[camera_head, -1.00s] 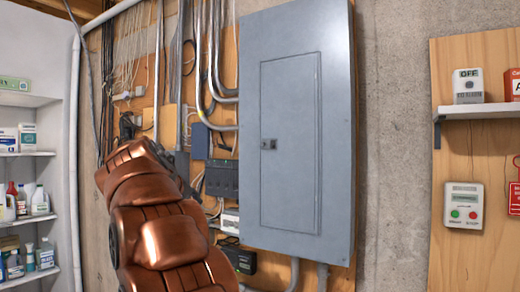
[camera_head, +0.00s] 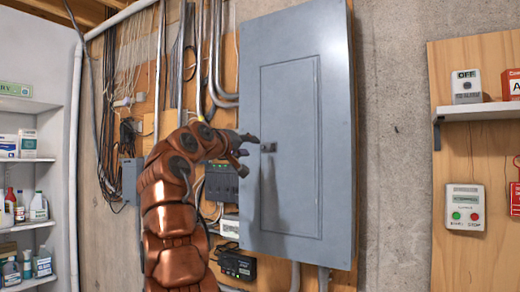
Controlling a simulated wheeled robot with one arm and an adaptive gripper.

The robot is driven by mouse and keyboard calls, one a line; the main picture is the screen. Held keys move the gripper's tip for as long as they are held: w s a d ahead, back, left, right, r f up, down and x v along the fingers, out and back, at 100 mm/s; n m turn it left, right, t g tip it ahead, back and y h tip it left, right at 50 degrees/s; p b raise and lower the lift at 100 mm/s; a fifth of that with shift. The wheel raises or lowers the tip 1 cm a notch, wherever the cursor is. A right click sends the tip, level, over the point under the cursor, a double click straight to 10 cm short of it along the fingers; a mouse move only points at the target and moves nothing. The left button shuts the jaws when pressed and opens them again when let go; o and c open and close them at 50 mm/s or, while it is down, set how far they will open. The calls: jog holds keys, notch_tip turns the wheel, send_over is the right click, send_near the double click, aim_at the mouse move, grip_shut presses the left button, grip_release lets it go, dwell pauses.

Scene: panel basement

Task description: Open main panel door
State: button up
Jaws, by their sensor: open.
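The main panel (camera_head: 335,120) is a tall grey metal box on the wall, in the middle of the head view. Its door (camera_head: 290,190) is a narrower inset rectangle and is closed. A small dark latch (camera_head: 268,148) sits at the door's left edge, about halfway up. My gripper (camera_head: 250,153) is open and empty, with its fingers pointing right at the latch. The fingertips are very close to the latch; I cannot tell whether they touch it. My copper-coloured arm rises from below, left of the panel, and casts a shadow on the door.
Conduits (camera_head: 218,60) and cables run up the wooden backboard left of the panel. A shelf (camera_head: 30,160) with bottles stands far left. A wooden board (camera_head: 470,150) with switch boxes is on the right. Bare concrete wall lies between it and the panel.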

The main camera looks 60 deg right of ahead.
aim_at(262, 147)
jog(key=d+p, duration=0.1)
jog(key=d, duration=0.2)
jog(key=d+p, duration=0.2)
jog(key=d, duration=0.1)
jog(key=shift+w+d+r+p, duration=0.15)
jog(key=shift+w+d+p, duration=0.05)
jog(key=shift+p, duration=0.1)
jog(key=shift+d, duration=0.5)
jog(key=shift+c, duration=0.2)
grip_shut()
